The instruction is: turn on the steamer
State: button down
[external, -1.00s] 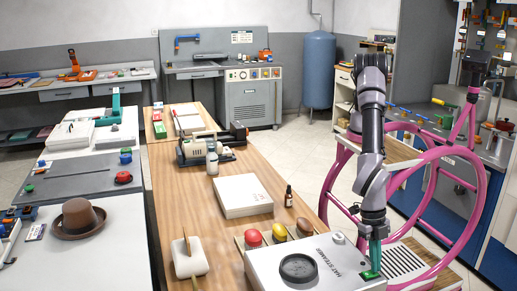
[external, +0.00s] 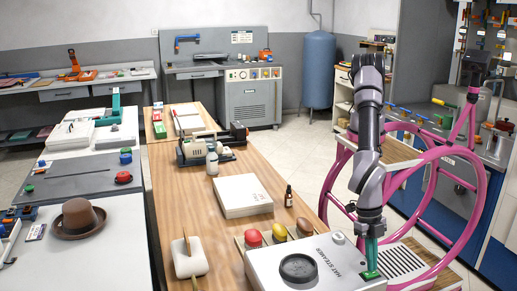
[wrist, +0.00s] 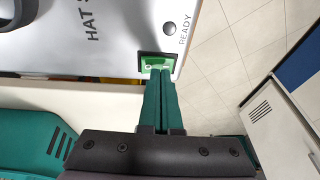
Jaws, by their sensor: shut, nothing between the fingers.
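The hat steamer (external: 300,250) is a pale grey box marked HAT STEAMER at the front of the wooden bench, with a dark round ring on top. It also shows in the wrist view (wrist: 120,40). Its green rocker switch (external: 369,275) sits in a dark frame at the near right corner; in the wrist view the switch (wrist: 152,63) is bright green. My gripper (external: 371,266) is shut and empty, its green fingers pointing down at the switch. In the wrist view the fingertips (wrist: 161,74) overlap the switch's right part; I cannot tell whether they press it.
A grey round lamp (wrist: 169,29) beside the word READY looks unlit. Red, yellow and brown rounded pieces (external: 277,232) stand behind the steamer. A white box (external: 242,196) and a dark bottle (external: 288,196) are farther back. A brown hat (external: 77,219) lies on the left table.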

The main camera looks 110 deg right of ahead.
jog(key=s+a+v, duration=0.1)
jog(key=s+v, duration=0.1)
jog(key=v, duration=1.1)
jog(key=shift+s+r, duration=0.2)
jog(key=shift+s, duration=0.15)
